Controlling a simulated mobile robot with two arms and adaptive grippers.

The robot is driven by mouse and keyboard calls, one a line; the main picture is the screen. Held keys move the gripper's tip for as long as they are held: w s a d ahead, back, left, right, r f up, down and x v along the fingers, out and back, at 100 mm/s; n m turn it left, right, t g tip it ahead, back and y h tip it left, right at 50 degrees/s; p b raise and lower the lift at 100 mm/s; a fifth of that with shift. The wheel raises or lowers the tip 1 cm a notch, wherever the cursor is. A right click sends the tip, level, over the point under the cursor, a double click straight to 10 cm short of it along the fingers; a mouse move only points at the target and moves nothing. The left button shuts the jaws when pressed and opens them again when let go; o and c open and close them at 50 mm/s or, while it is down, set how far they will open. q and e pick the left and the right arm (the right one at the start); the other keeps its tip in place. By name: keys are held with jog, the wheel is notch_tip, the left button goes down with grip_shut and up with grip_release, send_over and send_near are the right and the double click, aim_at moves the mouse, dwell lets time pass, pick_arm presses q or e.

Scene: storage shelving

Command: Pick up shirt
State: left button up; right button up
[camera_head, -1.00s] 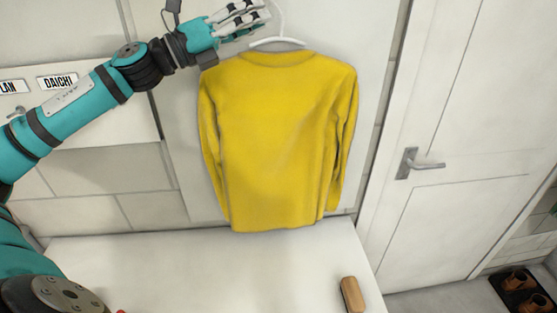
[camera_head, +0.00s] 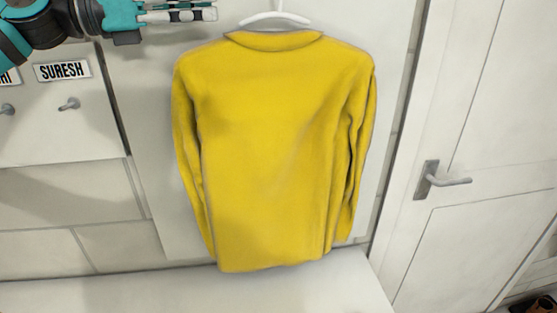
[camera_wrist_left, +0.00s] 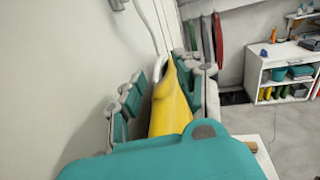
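A yellow long-sleeved shirt (camera_head: 275,150) hangs upright on a white hanger (camera_head: 274,17) against a pale panel. In the left wrist view the shirt (camera_wrist_left: 170,108) shows edge-on, with the hanger (camera_wrist_left: 157,68) above its collar. My left gripper (camera_head: 212,14) is at the top of the head view, left of the hanger, its fingers pointing right. In the wrist view the fingers of my left gripper (camera_wrist_left: 163,85) are spread, with the shirt's upper edge in line between them; no grip on it shows. My right gripper is out of view.
A bench top (camera_head: 290,288) lies below the shirt. Wall hooks (camera_head: 70,104) and a SURESH name plate (camera_head: 62,70) are at left. A white door with a handle (camera_head: 440,181) is at right. The wrist view shows a shelf unit (camera_wrist_left: 282,72) farther off.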

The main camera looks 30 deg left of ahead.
aim_at(269, 31)
pick_arm(q)
jog(key=shift+p+x, duration=2)
jog(key=shift+x, duration=1.35)
jog(key=shift+w+d+r+p, duration=0.1)
jog(key=shift+w+d+p, duration=0.2)
jog(key=shift+w+p, duration=0.45)
jog(key=shift+w+d+p, duration=0.45)
jog(key=shift+w+p, duration=0.1)
jog(key=shift+p, duration=0.1)
jog(key=shift+x, duration=0.8)
jog(key=shift+w+d, duration=0.2)
jog(key=shift+w, duration=0.05)
grip_shut()
